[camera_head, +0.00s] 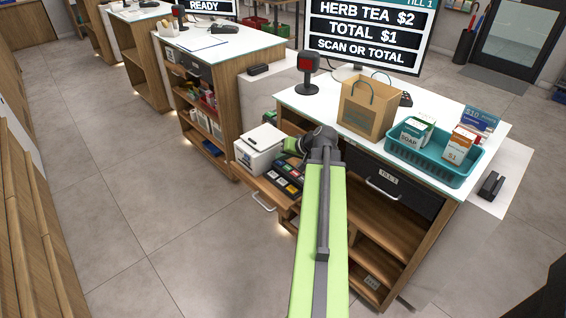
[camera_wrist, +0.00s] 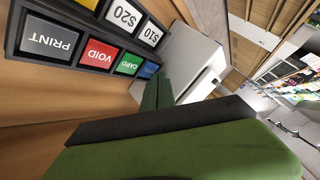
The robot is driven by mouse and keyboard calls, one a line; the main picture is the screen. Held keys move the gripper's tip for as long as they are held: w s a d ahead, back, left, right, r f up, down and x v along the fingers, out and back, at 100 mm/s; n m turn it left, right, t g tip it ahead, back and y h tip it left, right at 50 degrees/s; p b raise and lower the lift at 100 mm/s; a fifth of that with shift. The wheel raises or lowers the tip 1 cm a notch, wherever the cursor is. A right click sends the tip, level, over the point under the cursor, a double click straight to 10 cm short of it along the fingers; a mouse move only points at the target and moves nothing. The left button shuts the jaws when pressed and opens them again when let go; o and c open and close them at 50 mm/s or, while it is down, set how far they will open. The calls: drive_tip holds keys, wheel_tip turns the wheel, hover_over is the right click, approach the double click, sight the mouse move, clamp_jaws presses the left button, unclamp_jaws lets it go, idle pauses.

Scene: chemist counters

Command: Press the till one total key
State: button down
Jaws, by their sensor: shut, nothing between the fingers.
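The till one keypad (camera_head: 286,178) sits in a pulled-out drawer below the counter, with rows of coloured keys. No key reading TOTAL is legible. My green gripper (camera_head: 292,145) is shut and empty, close by the keypad and the white box; whether it touches any key cannot be told.
A white box (camera_head: 259,148) stands left of the keypad. The till screen (camera_head: 367,34) reads herb tea $2, total $1, scan or total. A paper bag (camera_head: 369,106), a red scanner (camera_head: 307,70) and a teal basket (camera_head: 433,150) holding boxes stand on the counter. The left floor is clear.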

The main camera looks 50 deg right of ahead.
sight(282, 164)
drive_tip(key=shift+f+b, duration=0.35)
drive_tip(key=shift+f, duration=0.15)
idle(0.5)
drive_tip(key=shift+r, duration=0.15)
drive_tip(key=shift+r+p, duration=0.7)
drive_tip(key=shift+p, duration=0.15)
wheel_tip(282, 164, up, 5)
drive_tip(key=p, duration=0.5)
drive_tip(key=shift+r, duration=0.1)
idle(0.4)
